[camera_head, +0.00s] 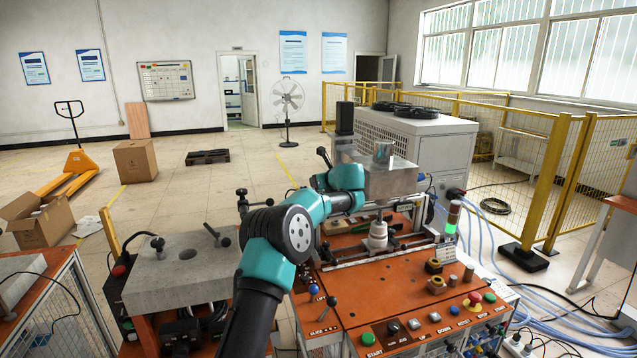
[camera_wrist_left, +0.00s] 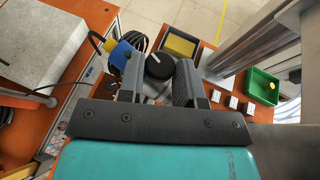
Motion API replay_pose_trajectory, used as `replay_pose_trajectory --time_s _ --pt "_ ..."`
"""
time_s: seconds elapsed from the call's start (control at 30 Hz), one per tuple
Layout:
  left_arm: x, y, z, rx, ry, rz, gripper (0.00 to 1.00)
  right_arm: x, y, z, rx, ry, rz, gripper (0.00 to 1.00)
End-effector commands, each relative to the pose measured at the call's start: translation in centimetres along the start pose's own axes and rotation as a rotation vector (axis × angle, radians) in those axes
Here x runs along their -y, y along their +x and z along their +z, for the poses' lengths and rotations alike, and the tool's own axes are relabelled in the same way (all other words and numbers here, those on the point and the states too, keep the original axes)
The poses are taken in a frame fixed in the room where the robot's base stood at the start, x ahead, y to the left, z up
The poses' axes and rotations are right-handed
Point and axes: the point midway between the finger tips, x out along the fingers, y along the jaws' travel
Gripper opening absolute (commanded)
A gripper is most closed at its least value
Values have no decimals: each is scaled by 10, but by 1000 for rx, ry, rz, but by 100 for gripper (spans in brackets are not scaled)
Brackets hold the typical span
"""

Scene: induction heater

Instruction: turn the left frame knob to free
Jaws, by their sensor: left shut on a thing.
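A round black knob (camera_wrist_left: 160,66) with a white pointer mark stands on an orange panel in the left wrist view. My left gripper (camera_wrist_left: 157,74) has one finger on each side of the knob and is shut on it. The pointer mark sits at the upper part of the knob's face, between the fingers. In the head view my teal left arm reaches over the orange machine, and its wrist and arm hide the fingers and the knob. My right gripper is in neither view.
In the head view, a grey block (camera_head: 160,283) stands left of my arm, and a signal tower (camera_head: 451,220) and a control panel (camera_head: 420,322) lie right.

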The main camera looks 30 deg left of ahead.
Motion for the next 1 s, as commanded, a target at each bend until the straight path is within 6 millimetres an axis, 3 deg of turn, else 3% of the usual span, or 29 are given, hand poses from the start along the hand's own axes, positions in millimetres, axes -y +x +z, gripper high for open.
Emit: replay_pose_trajectory --time_s 0.33,0.37,0.57,1.0 --pt "0 0 1 2 -2 1 9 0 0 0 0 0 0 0" --pt "0 0 1 2 -2 1 35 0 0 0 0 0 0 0" --pt "0 0 1 1 -1 1 54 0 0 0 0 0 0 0" --pt "1 -10 1 1 0 0 56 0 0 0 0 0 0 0"
